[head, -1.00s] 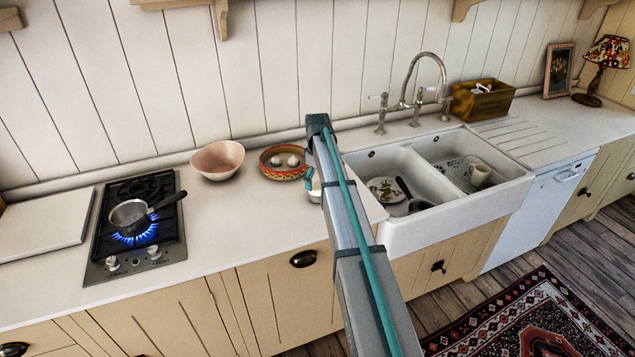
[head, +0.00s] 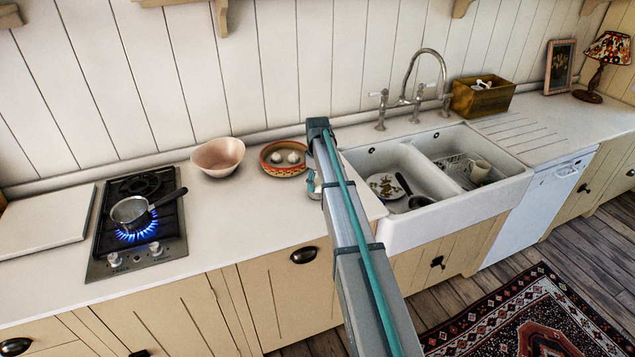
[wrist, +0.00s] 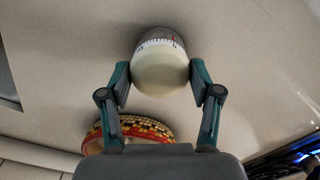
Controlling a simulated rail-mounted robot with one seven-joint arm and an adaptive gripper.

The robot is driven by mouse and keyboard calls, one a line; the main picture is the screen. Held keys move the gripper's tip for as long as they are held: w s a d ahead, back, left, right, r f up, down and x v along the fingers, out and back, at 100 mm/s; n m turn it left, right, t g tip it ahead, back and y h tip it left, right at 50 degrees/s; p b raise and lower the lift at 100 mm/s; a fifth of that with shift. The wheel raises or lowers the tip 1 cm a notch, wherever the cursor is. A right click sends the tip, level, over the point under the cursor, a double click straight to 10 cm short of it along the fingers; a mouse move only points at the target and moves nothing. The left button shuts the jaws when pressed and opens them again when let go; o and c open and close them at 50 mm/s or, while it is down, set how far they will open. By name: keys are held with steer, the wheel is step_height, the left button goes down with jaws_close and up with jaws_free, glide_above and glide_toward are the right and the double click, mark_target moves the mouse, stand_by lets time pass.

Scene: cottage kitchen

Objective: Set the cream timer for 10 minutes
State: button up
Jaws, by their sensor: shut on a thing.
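The cream timer (wrist: 160,72) stands on the counter in the wrist view. It has a rounded cream body and a pale band with dark marks near a greyish part; the marks are too small to read. My gripper (wrist: 160,84) has one fingertip on each side of the cream part and is shut on it. In the head view my arm hides most of this spot; only a small pale piece shows beside the arm, and I cannot tell if it is the timer.
A patterned red bowl (head: 272,169) with white items is close to my gripper, and a pink bowl (head: 218,170) stands left of it. A saucepan (head: 130,211) sits over a lit flame on the hob (head: 168,245). The sink (head: 400,232) is to the right.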

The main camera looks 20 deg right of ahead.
steer(key=shift+m+b, duration=0.3)
steer(key=shift+m, duration=0.1)
steer(key=shift+f+m+b, duration=0.15)
steer(key=shift+m+b, duration=0.35)
steer(key=shift+m, duration=0.5)
steer(key=m+b, duration=0.1)
steer(key=m, duration=0.2)
steer(key=m+b, duration=0.2)
steer(key=m, duration=0.4)
steer(key=shift+m, duration=0.3)
steer(key=o, duration=1.1)
steer(key=shift+o, duration=0.2)
steer(key=shift+r, duration=0.25)
